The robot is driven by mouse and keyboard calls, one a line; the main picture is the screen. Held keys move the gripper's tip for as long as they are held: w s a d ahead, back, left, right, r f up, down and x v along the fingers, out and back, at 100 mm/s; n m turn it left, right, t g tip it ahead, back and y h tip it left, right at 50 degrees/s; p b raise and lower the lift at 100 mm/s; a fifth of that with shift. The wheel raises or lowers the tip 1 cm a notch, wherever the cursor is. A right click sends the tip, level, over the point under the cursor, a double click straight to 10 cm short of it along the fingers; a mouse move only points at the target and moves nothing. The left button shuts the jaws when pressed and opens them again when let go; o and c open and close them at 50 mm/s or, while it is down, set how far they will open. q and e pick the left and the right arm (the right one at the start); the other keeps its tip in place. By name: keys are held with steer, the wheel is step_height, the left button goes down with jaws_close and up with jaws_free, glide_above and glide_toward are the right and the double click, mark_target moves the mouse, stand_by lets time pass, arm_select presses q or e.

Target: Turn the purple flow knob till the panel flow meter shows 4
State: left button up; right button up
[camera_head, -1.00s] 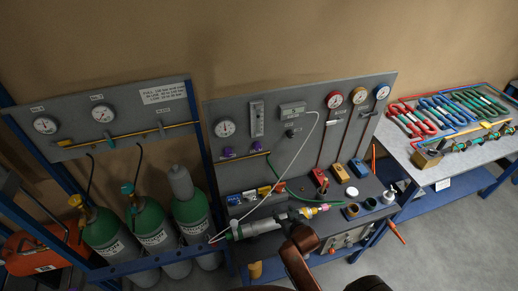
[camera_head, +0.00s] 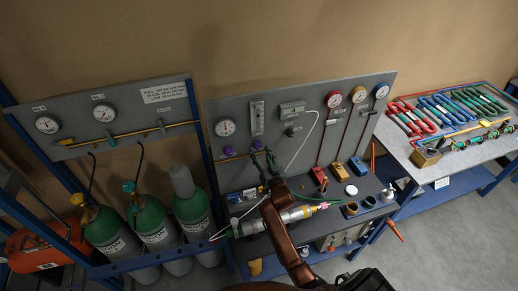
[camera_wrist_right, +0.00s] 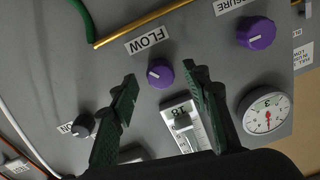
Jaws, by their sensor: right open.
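The purple flow knob (camera_wrist_right: 160,72), under an upside-down FLOW label (camera_wrist_right: 150,40), shows in the right wrist view with a pale pointer line on its face. My right gripper (camera_wrist_right: 160,74) is open, one finger on each side of the knob in the picture, with visible gaps; I cannot tell its distance from the panel. In the head view my right gripper (camera_head: 265,157) is at the panel just below the flow meter (camera_head: 257,118) and mostly covers the knob. The flow meter also shows in the wrist view (camera_wrist_right: 184,127); its reading is too small to tell. My left gripper is not in view.
A second purple knob (camera_wrist_right: 256,33) and a round gauge (camera_wrist_right: 267,113) are to the right in the wrist view. A black knob (camera_wrist_right: 83,126) is near the left finger. A brass pipe (camera_wrist_right: 135,27) and green hose (camera_wrist_right: 83,22) run nearby. Gas cylinders (camera_head: 152,222) stand left.

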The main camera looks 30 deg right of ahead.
steer(key=shift+w+d, duration=0.25)
steer(key=shift+w, duration=0.85)
steer(key=shift+c, duration=0.7)
steer(key=c, duration=1)
